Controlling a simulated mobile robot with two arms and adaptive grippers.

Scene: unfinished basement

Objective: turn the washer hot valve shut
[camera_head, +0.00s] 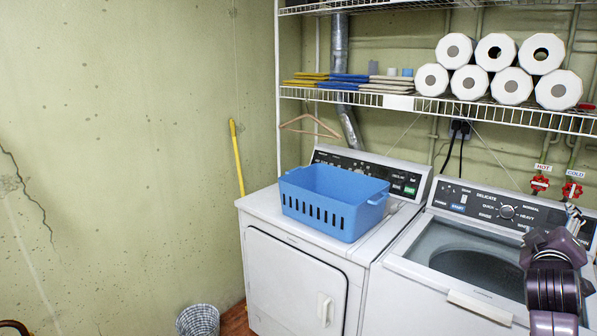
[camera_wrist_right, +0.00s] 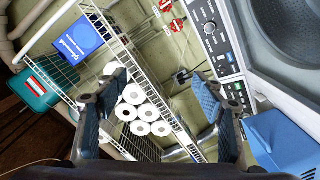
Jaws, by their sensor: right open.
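The hot valve has a red handle (camera_head: 540,183) on the back wall above the washer, under a white HOT label. In the right wrist view, a red handle (camera_wrist_right: 177,25) near the top looks like the hot one. The red cold valve (camera_head: 573,190) is just to its right. My right gripper (camera_head: 576,220) is over the right part of the washer, below and in front of the valves, apart from them as far as I can see. The wrist view shows its two fingers (camera_wrist_right: 161,88) spread wide with nothing between them. I do not see my left gripper.
The washer (camera_head: 395,282) has its tub open. A blue basket (camera_head: 325,222) stands on the dryer (camera_head: 262,217). A wire shelf (camera_head: 300,93) with paper rolls (camera_head: 469,83) runs above. A black plug and cord (camera_head: 459,132) are left of the valves.

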